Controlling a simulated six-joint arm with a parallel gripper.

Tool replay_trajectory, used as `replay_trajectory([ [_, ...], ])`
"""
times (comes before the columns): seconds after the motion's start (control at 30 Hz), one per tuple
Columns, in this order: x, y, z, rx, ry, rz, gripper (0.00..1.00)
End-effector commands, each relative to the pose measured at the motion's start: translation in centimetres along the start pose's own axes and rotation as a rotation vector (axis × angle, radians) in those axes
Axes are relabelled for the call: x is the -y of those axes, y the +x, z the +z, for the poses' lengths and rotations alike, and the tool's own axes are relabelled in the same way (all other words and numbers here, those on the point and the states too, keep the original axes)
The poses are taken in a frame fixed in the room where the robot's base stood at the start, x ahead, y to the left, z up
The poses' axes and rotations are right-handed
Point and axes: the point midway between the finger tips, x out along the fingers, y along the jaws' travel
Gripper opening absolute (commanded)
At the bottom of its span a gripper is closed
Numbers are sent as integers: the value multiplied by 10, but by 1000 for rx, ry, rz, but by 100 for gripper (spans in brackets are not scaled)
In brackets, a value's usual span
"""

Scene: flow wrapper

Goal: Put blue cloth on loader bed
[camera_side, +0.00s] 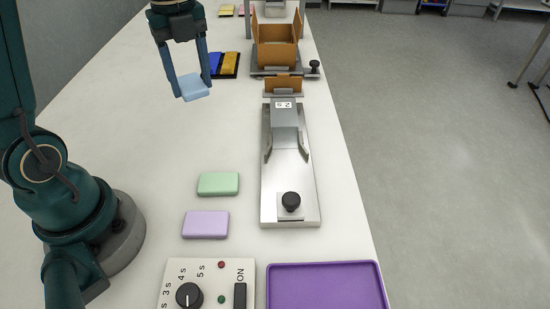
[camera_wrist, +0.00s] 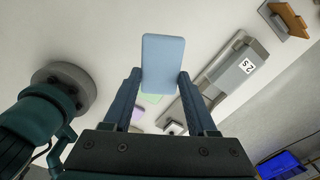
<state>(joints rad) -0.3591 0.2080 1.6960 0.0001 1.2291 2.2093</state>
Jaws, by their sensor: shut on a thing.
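The blue cloth (camera_side: 194,89) is a light blue folded pad. My gripper (camera_side: 192,90) is shut on it and holds it above the white table, at the upper left of the loader in the side view. In the wrist view the blue cloth (camera_wrist: 163,62) stands out between the fingertips of my gripper (camera_wrist: 158,78). The loader bed (camera_side: 279,170) is a long silver metal plate with a grey block marked 2S and a black knob at its near end. It also shows in part in the wrist view (camera_wrist: 200,88); no cloth lies on it.
A green cloth (camera_side: 218,184) and a lilac cloth (camera_side: 205,224) lie left of the loader. A control box (camera_side: 215,272) and a purple tray (camera_side: 326,268) are in front. A cardboard box (camera_side: 276,52) stands behind the loader. A black tray (camera_side: 233,72) holds blue and yellow items.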

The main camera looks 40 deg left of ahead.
Motion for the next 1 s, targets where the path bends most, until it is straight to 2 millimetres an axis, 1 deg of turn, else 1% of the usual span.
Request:
replay_trajectory([
  [0.03, 13, -1, -12, 0, 126, 0, 0],
  [0.1, 27, -2, -28, 0, 270, -1, 0],
  [0.2, 41, -3, -48, 0, 402, -2, 0],
  [0.3, 49, -1, -63, -1, 464, -3, 0],
  [0.47, 52, 3, -78, -6, 507, 5, 0],
  [0.57, 57, 11, -92, -7, 515, 7, 0],
  [0.8, 74, 43, -141, -7, 516, 9, 0],
  [0.9, 81, 55, -160, -7, 514, 8, 0],
  [1.0, 87, 64, -174, -6, 510, 6, 0],
])
